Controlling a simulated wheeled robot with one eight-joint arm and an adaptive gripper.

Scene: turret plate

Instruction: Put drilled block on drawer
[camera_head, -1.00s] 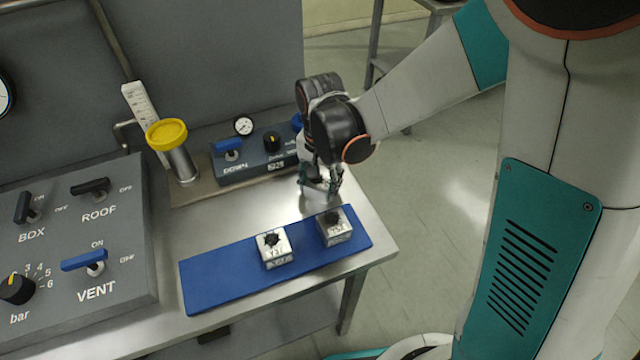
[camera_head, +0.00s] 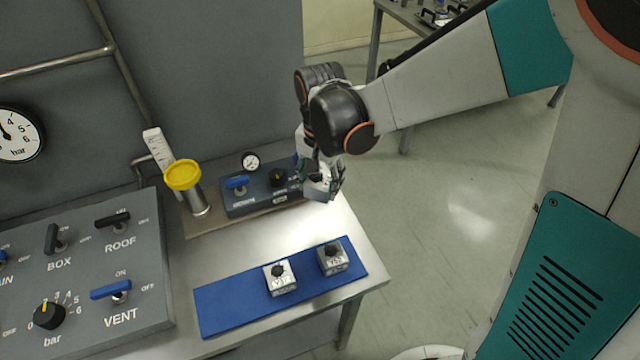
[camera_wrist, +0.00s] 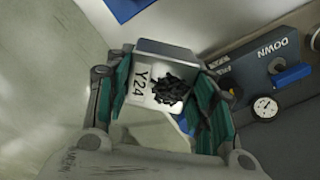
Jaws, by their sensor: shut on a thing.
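My gripper (camera_head: 325,186) is shut on a pale metal block labelled Y24, with a dark ragged-looking patch on its face. The block (camera_wrist: 142,78) shows between my two fingers in the wrist view. In the camera_head view the held block (camera_head: 317,190) is small and partly covered by the fingers, above the table's right side. Two similar blocks sit on the blue mat (camera_head: 228,308), the left block (camera_head: 281,284) and the right block (camera_head: 334,264), each with a black knob on top. I cannot make out a drawer.
A control box (camera_head: 255,199) with a blue lever, knob and gauge stands behind my gripper. A yellow-capped cylinder (camera_head: 183,176) stands left of it. The VENT panel (camera_head: 90,290) fills the left. Another table (camera_head: 410,16) stands at the back right. Open floor lies between.

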